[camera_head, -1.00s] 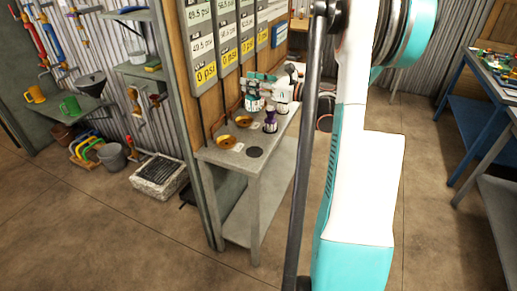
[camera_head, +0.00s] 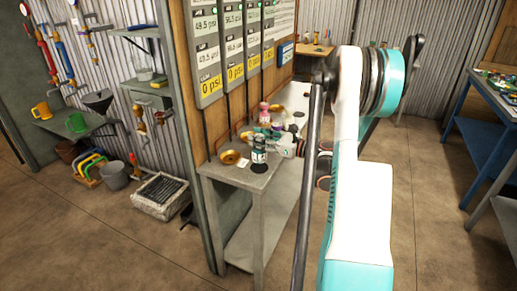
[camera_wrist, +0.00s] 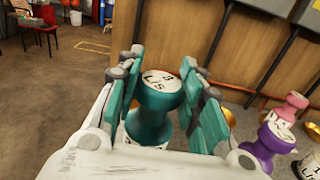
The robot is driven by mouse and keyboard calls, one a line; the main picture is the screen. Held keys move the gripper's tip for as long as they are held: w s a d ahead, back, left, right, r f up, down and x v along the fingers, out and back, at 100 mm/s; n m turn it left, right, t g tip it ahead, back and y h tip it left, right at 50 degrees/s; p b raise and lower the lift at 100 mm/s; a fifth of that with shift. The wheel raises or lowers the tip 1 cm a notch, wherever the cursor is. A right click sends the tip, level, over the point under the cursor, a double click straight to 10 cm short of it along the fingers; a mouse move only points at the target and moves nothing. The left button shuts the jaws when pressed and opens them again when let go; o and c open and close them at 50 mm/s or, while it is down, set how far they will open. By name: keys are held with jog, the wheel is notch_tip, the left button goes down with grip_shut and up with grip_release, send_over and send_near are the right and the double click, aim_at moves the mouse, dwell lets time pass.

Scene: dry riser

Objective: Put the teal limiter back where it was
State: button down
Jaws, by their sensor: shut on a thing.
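The teal limiter (camera_wrist: 153,110), with a white top lettered in black, stands upright between the fingers of my gripper (camera_wrist: 160,100) in the wrist view. The gripper is shut on it. In the head view the limiter (camera_head: 259,155) is at the near end of the grey bench (camera_head: 232,173), just above a black disc (camera_head: 262,169). I cannot tell whether it touches the disc. My gripper (camera_head: 262,146) reaches in from the right, and its fingers partly hide the limiter.
A purple limiter (camera_wrist: 273,137) and a pink limiter (camera_wrist: 291,106) stand close on the right in the wrist view. A gold cup (camera_head: 229,157) is left of the teal limiter. The gauge panel (camera_head: 209,55) rises behind the bench. Open floor lies in front.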

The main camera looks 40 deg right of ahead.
jog(key=shift+f+b, duration=0.55)
jog(key=shift+f, duration=1.2)
jog(key=shift+f, duration=0.1)
jog(key=c, duration=1)
grip_release()
jog(key=shift+d, duration=0.1)
jog(key=p+v, duration=0.3)
jog(key=v, duration=0.9)
jog(key=shift+p, duration=0.4)
